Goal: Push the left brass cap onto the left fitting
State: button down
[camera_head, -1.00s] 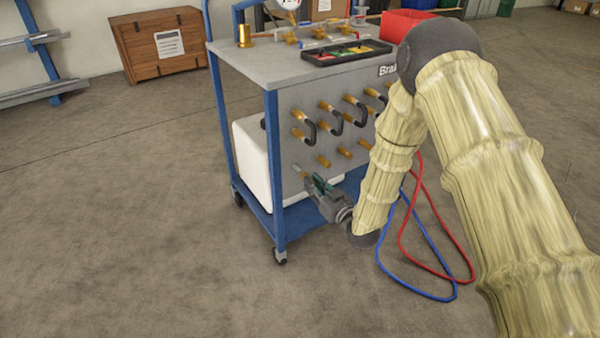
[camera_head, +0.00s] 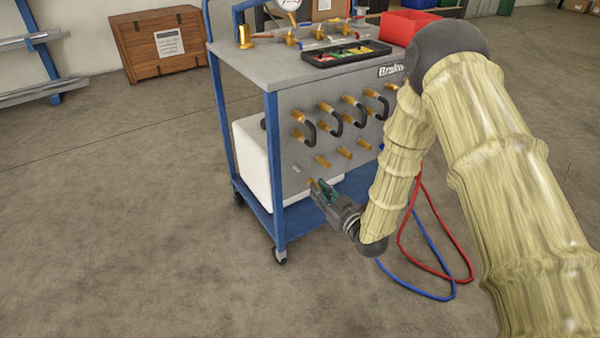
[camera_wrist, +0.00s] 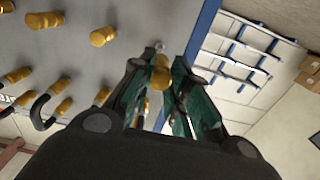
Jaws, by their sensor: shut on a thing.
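My gripper (camera_head: 318,187) is shut on the brass cap (camera_head: 310,182), in front of the lower left of the cart's grey panel. In the wrist view the cap (camera_wrist: 161,73) sits between the teal-padded fingers, and my gripper (camera_wrist: 160,82) hides part of it. The left fitting (camera_head: 295,168) is a small silver stub on the panel, bare and up-left of the cap, with a visible gap between them. In the wrist view the fitting's tip (camera_wrist: 160,47) shows just beyond the cap, nearly in line with it.
A row of brass stubs (camera_head: 322,160) stands right of the fitting, with brass pieces and black bent hoses (camera_head: 309,132) above. A blue cart post (camera_head: 274,165) stands close on the left. Red (camera_head: 410,240) and blue hoses hang at right. The floor in front is clear.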

jog(key=shift+p+v, duration=0.4)
jog(key=shift+v, duration=1.25)
